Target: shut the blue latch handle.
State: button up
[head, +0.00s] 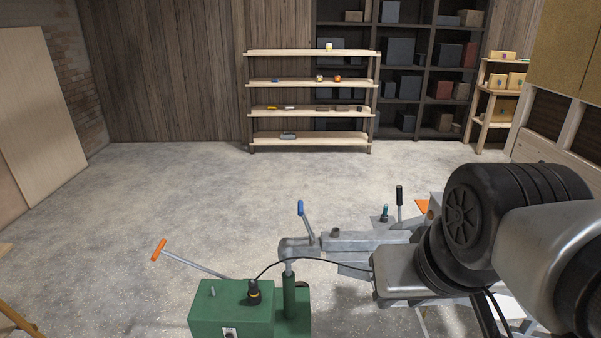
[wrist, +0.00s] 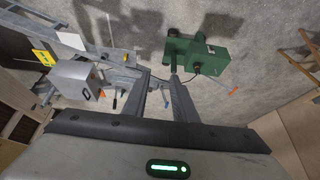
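The blue latch handle (head: 300,208) stands upright on a grey lever at the trailer's coupler (head: 297,246) in the head view. In the wrist view the blue handle (wrist: 166,104) shows small and far off, in the gap between my fingers. My gripper (wrist: 159,78) is open and empty, with floor visible between its two fingers. It is well apart from the handle. In the head view my arm reaches in from the right, and the gripper itself is not visible there.
A green box (head: 232,307) with a post and cable stands just in front of the coupler. An orange-ended bar (head: 159,250) sticks out to the left. A black-gripped lever (head: 399,195) stands on the trailer behind. The floor (head: 180,205) at left is clear.

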aim_at(300, 212)
jog(key=i+j+z, duration=0.55)
jog(key=i+j, duration=0.25)
